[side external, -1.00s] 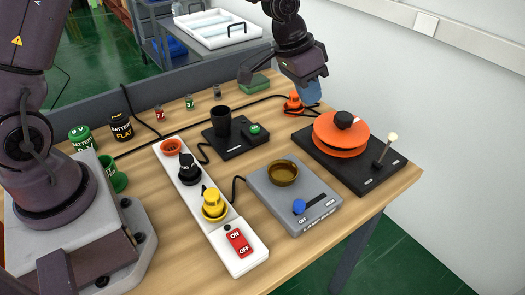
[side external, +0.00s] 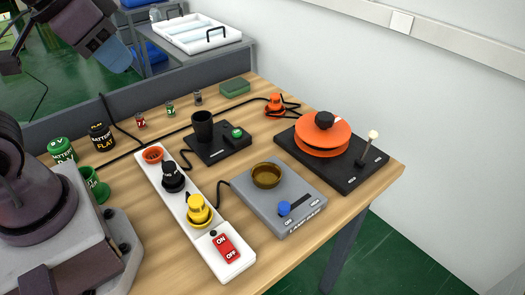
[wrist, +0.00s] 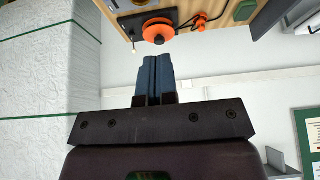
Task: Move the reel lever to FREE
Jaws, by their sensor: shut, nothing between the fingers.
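The orange reel (side external: 322,139) with a black hub sits on a black base (side external: 345,177) at the table's right end. The reel lever (side external: 373,135), a dark stick with a cream knob, stands on the base's right part and leans up and to the right. The small labels beside it are too small to read. My gripper (side external: 122,52) is at the upper left, high and well away from the reel. In the wrist view my gripper (wrist: 154,82) has its blue fingers shut and empty, with the reel (wrist: 159,29) beyond them.
A grey lamp base (side external: 312,204) with a blue slider and a white power strip (side external: 211,232) stand in front. A black cup stand (side external: 227,146), an orange plug (side external: 274,104) and a green block (side external: 235,87) are behind. Black cables cross the table.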

